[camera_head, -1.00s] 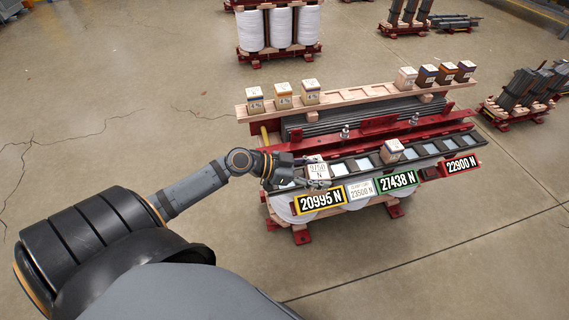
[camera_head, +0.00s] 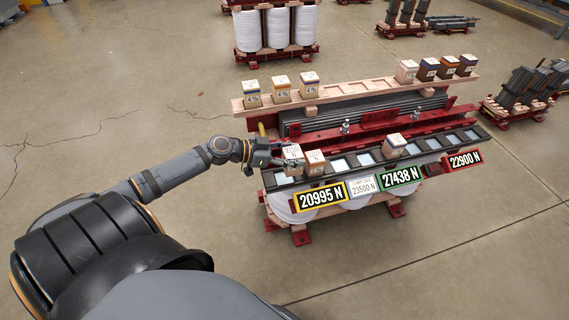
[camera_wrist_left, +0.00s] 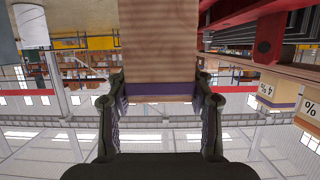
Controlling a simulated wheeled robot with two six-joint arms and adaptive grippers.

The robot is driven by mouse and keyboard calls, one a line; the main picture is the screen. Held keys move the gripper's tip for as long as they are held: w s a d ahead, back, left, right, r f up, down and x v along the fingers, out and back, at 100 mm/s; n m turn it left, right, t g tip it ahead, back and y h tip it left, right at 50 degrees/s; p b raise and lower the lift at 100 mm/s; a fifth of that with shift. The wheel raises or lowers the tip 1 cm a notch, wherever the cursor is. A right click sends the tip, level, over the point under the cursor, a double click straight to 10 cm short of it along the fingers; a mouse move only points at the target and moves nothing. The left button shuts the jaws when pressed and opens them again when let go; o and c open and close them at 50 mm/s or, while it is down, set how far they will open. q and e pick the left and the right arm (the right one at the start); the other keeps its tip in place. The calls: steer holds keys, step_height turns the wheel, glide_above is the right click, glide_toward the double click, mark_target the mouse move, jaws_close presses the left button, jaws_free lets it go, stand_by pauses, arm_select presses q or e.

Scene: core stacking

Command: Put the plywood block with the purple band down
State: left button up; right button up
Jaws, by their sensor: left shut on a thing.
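The plywood block with the purple band (camera_wrist_left: 160,45) is between the fingers of my left gripper (camera_wrist_left: 160,103) in the left wrist view; the band lies near the fingertips. In the head view my left gripper (camera_head: 277,156) is shut on this block (camera_head: 292,154) at the left end of the dark slotted rack (camera_head: 442,147). I cannot tell whether the block touches the rack. Another plywood block (camera_head: 315,162) stands close to its right, and a further block (camera_head: 395,146) stands farther right on the rack. My right gripper is not in view.
A wooden rail (camera_head: 345,94) behind carries several banded blocks at both ends, with empty places between. A red beam (camera_head: 380,119) lies between rail and rack. Number signs (camera_head: 320,195) stand along the front. Several rack slots are empty.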

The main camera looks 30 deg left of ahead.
arm_select(q)
steer(key=a+f, duration=0.2)
steer(key=shift+a+f, duration=0.15)
steer(key=shift+f, duration=0.25)
steer(key=f, duration=0.1)
steer(key=f+b, duration=0.1)
steer(key=f, duration=0.2)
steer(key=shift+a, duration=0.35)
steer(key=o, duration=0.9)
steer(key=shift+f+b, duration=0.1)
steer(key=shift+b, duration=0.2)
steer(key=shift+c, duration=0.2)
steer(key=o, duration=0.5)
steer(key=shift+c, duration=0.2)
